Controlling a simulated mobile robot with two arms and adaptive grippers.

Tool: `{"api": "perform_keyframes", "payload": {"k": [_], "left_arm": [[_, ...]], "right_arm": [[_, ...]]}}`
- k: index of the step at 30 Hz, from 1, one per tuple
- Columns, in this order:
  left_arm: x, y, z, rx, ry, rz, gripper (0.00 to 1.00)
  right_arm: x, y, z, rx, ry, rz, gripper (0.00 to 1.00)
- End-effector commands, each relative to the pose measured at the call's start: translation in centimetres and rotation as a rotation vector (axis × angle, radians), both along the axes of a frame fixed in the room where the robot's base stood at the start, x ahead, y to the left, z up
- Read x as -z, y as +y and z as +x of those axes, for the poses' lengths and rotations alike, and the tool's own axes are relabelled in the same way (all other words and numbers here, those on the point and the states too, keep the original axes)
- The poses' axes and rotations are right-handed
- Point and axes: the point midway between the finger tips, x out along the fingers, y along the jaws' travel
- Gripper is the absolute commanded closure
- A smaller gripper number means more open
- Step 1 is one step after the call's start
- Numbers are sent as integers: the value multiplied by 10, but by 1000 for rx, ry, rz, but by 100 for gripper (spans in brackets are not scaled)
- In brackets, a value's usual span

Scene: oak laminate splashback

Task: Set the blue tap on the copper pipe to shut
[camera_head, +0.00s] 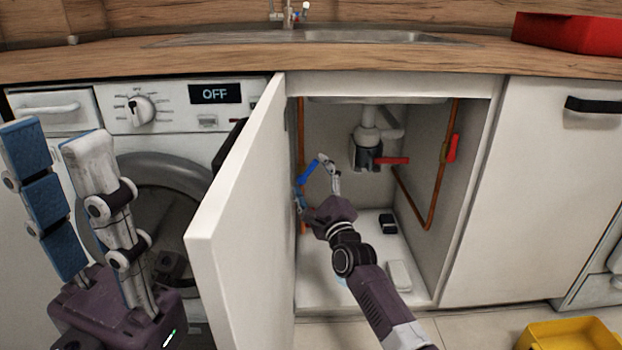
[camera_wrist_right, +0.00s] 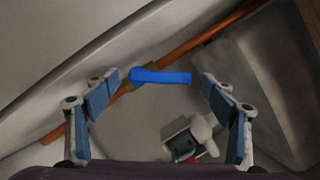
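The blue tap (camera_head: 308,172) is on the copper pipe (camera_head: 301,130) at the left inside the open sink cabinet. In the right wrist view the blue tap (camera_wrist_right: 162,77) shows a lever with a brass body, and the copper pipe (camera_wrist_right: 190,48) runs diagonally behind it. The lever lies at a slant to the pipe, neither clearly along nor across it. My right gripper (camera_head: 312,178) is inside the cabinet, open, with its fingers (camera_wrist_right: 160,82) on either side of the lever and gaps to both. My left gripper (camera_head: 52,135) is open and empty before the washing machine.
The open cabinet door (camera_head: 243,215) stands left of my right arm. A black item (camera_head: 388,224) and a white item (camera_head: 400,275) lie on the cabinet floor.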

Motion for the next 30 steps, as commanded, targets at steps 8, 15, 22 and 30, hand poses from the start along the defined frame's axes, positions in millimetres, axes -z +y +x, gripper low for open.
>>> {"api": "perform_keyframes", "payload": {"k": [8,15,22,30], "left_arm": [[1,1,1,-1,6,-2,65],[1,0,1,0,4,-2,65],[1,0,1,0,2,-1,65],[0,0,1,0,2,0,65]], "right_arm": [[0,0,-1,0,0,-1,23],[5,-5,-18,-1,1,1,23],[12,-16,-48,1,1,1,23],[22,-30,-87,2,1,0,23]]}}
